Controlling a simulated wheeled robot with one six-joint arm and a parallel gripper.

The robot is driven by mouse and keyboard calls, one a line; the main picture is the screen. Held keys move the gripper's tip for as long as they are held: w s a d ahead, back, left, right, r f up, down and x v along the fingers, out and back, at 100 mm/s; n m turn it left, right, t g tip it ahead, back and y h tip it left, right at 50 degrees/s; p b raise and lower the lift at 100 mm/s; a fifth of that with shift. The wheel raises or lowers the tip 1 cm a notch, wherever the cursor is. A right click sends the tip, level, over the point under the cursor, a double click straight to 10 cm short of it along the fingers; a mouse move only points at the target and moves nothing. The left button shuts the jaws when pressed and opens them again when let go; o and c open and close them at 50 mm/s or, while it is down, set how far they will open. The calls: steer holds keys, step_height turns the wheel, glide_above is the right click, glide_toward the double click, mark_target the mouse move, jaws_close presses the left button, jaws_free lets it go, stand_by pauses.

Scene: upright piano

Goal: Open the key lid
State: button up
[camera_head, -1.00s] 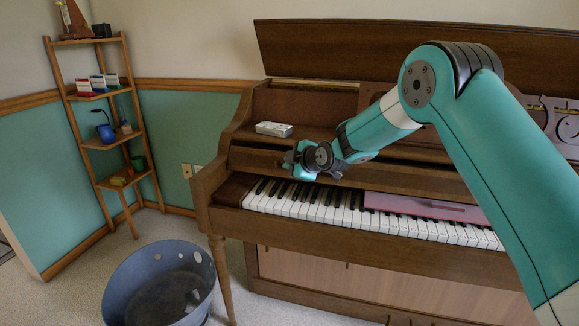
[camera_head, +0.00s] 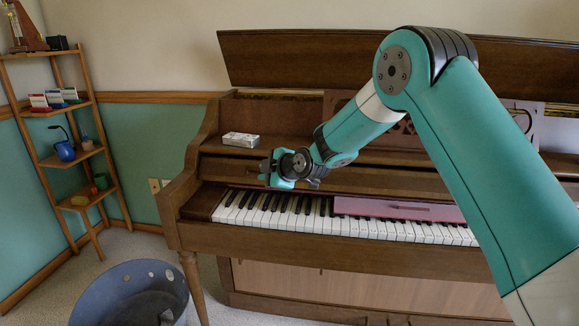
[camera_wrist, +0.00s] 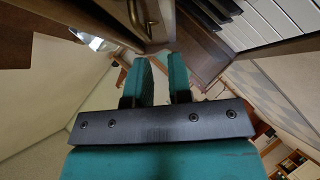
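The upright piano's white and black keys (camera_head: 300,219) are exposed. A brown wooden panel (camera_head: 226,171), apparently the key lid, is raised above and behind them. In the wrist view a brass handle (camera_wrist: 143,14) shows on a brown wooden surface (camera_wrist: 110,10), near the fingertips. My gripper (camera_head: 266,172) is in front of the panel, above the left part of the keys. In the wrist view my gripper's two teal fingers (camera_wrist: 162,58) are apart with nothing seen between them. I cannot tell whether a finger touches the panel.
A pink strip (camera_head: 375,207) lies along the right-hand keys. A small whitish box (camera_head: 241,139) sits on the piano ledge. The top lid (camera_head: 300,62) stands raised. A grey-blue bin (camera_head: 100,295) stands on the floor at left. A wooden shelf (camera_head: 72,157) stands behind it.

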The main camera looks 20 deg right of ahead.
steer(key=v, duration=1.3)
steer(key=shift+s+r, duration=0.3)
steer(key=s+a+r+m+g, duration=0.1)
steer(key=s+a+m+g, duration=0.15)
steer(key=s, duration=0.35)
steer(key=s+a+r+m+g, duration=0.1)
steer(key=s+a+g, duration=0.1)
steer(key=s+a, duration=0.35)
steer(key=s+d+m+g+h, duration=0.15)
steer(key=s+m+g, duration=0.5)
steer(key=s, duration=1.65)
step_height(320, 180, up, 20)
steer(key=p, duration=2)
steer(key=shift+s, duration=0.3)
steer(key=shift+d+f, duration=0.15)
